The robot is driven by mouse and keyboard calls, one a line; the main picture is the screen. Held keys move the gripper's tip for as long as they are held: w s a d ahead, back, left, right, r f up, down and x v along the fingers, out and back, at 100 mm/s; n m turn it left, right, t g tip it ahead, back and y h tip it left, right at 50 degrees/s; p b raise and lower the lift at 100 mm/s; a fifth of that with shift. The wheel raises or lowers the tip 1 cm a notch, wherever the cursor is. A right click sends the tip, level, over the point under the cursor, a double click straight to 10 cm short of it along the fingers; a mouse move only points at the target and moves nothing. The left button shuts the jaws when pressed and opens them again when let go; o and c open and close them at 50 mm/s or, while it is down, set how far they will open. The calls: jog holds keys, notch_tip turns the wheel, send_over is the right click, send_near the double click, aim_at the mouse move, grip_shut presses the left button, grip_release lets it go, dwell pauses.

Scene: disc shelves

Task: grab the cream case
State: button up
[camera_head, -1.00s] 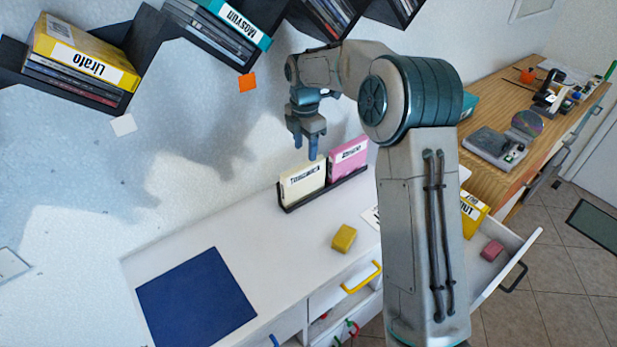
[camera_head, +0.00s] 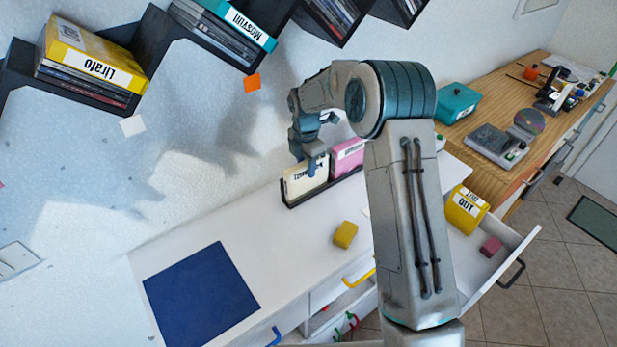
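The cream case (camera_head: 305,182) stands upright in a dark rack (camera_head: 291,205) on the white counter, with dark lettering on its top edge. A pink case (camera_head: 347,157) stands beside it to the right in the same rack. My gripper (camera_head: 314,166) points down at the top of the cream case, and its fingers cover part of the case's lettering. The finger gap is too small to make out, and I cannot tell whether the fingers touch the case.
A yellow block (camera_head: 345,235) lies on the counter near the rack. A dark blue mat (camera_head: 202,297) lies at the left. An open drawer (camera_head: 487,262) at the right holds a yellow box (camera_head: 465,210) and a pink block (camera_head: 490,247). Shelves with discs hang above.

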grip_shut()
jog(key=shift+r, duration=0.1)
jog(key=shift+r, duration=0.1)
